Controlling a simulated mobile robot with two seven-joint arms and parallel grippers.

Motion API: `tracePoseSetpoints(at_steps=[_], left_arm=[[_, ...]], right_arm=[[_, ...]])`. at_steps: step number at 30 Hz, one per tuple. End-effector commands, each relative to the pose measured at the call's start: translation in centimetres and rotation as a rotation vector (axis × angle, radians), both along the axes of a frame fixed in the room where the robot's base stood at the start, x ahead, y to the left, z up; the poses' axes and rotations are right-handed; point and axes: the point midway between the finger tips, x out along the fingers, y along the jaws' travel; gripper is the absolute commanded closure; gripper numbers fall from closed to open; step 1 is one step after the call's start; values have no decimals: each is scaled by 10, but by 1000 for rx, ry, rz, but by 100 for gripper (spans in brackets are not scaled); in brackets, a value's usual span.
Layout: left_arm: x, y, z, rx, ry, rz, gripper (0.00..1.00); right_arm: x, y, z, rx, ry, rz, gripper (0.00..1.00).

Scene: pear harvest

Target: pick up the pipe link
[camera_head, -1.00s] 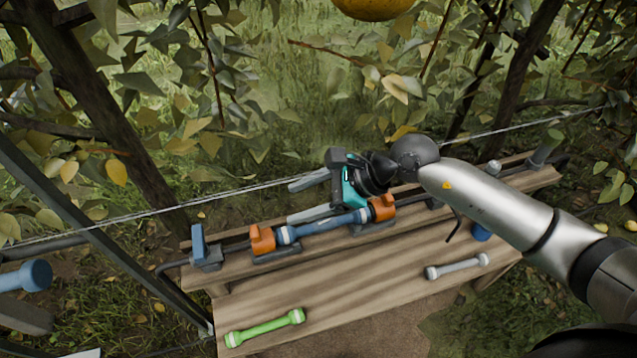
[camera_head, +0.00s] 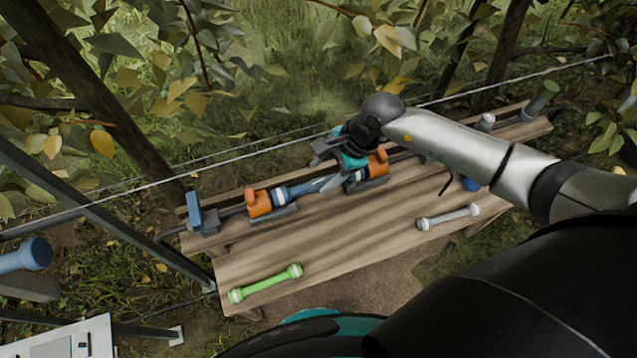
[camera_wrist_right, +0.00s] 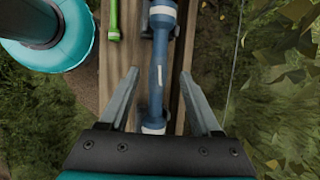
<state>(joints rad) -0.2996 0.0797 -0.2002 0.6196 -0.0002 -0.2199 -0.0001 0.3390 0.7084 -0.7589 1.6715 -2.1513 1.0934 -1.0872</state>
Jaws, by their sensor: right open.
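A blue pipe link (camera_head: 300,191) with pale bands lies along the back of the wooden bench, between two orange clamps (camera_head: 259,203) (camera_head: 377,163). My right gripper (camera_head: 325,168) is open over the right part of this blue link. In the right wrist view the blue link (camera_wrist_right: 158,85) runs lengthwise between the two spread fingers, with a gap on each side. A green link (camera_head: 266,283) and a grey link (camera_head: 448,217) lie loose on the bench front. My left gripper is not in view.
The wooden bench (camera_head: 340,235) has clear planks between the green and grey links. A blue upright fixture (camera_head: 196,212) stands at its left end. A wire (camera_head: 240,158) runs behind the bench, with branches and leaves beyond. A metal frame post (camera_head: 100,215) stands at left.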

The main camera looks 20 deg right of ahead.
Motion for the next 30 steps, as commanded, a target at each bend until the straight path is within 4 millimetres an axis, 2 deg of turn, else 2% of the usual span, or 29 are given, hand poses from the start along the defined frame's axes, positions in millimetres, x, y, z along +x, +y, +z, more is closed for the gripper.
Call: tracePoseSetpoints(at_steps=[12, 21, 30], left_arm=[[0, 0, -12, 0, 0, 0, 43], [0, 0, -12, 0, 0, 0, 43], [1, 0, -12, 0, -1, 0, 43]], right_arm=[[6, 12, -47, 1, 0, 0, 36], [7, 13, -50, 0, 0, 0, 36], [7, 13, -50, 0, 0, 0, 68]])
